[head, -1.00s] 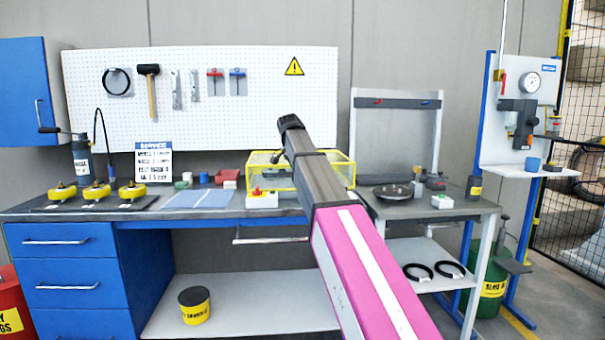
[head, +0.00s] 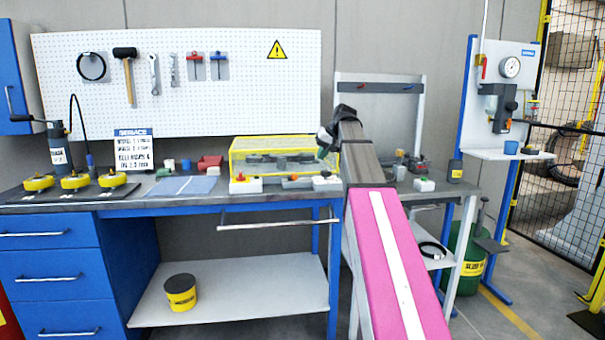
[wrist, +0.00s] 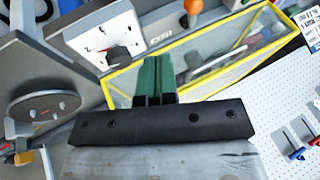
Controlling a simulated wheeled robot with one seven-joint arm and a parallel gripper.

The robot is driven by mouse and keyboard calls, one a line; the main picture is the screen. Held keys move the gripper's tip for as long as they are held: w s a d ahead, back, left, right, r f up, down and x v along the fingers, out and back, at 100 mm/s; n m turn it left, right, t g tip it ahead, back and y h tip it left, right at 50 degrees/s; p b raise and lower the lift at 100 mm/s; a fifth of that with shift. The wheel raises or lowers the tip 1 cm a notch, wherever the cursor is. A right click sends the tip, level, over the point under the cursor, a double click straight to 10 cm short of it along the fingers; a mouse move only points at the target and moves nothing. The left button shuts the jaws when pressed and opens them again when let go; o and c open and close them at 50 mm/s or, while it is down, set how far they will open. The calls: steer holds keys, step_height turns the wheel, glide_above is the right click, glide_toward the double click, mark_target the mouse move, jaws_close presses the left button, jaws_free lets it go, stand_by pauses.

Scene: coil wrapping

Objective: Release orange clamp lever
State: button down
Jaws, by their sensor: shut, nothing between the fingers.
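A small orange lever (head: 293,177) shows on a low grey block (head: 297,184) at the front of the bench, before the yellow-framed clear box (head: 262,143). In the wrist view an orange handle (wrist: 193,6) stands at the top edge, beside the box's yellow frame (wrist: 205,97); it looks like the same lever, only partly in frame. My gripper (head: 322,153) is above the bench at the right end of the box, to the right of the lever and apart from it. Its green fingers (wrist: 155,78) are together and empty.
A white unit with a black knob (wrist: 118,55) sits near the fingers; it also shows in the head view (head: 327,183). A white block with a red button (head: 243,185) stands left of the lever. A round grey plate (wrist: 45,105) lies at left in the wrist view.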

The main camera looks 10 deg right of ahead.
steer(key=shift+n+y, duration=0.4)
steer(key=shift+n, duration=0.1)
steer(key=shift+a+r+x, duration=0.15)
steer(key=shift+a+x, duration=0.2)
steer(key=shift+x, duration=1.45)
steer(key=shift+a+r+x, duration=0.15)
steer(key=shift+a+x, duration=0.15)
steer(key=shift+x, duration=1.5)
steer(key=shift+a+r+x, duration=0.2)
steer(key=shift+a+x, duration=0.15)
steer(key=shift+x, duration=1.45)
steer(key=shift+s, duration=0.1)
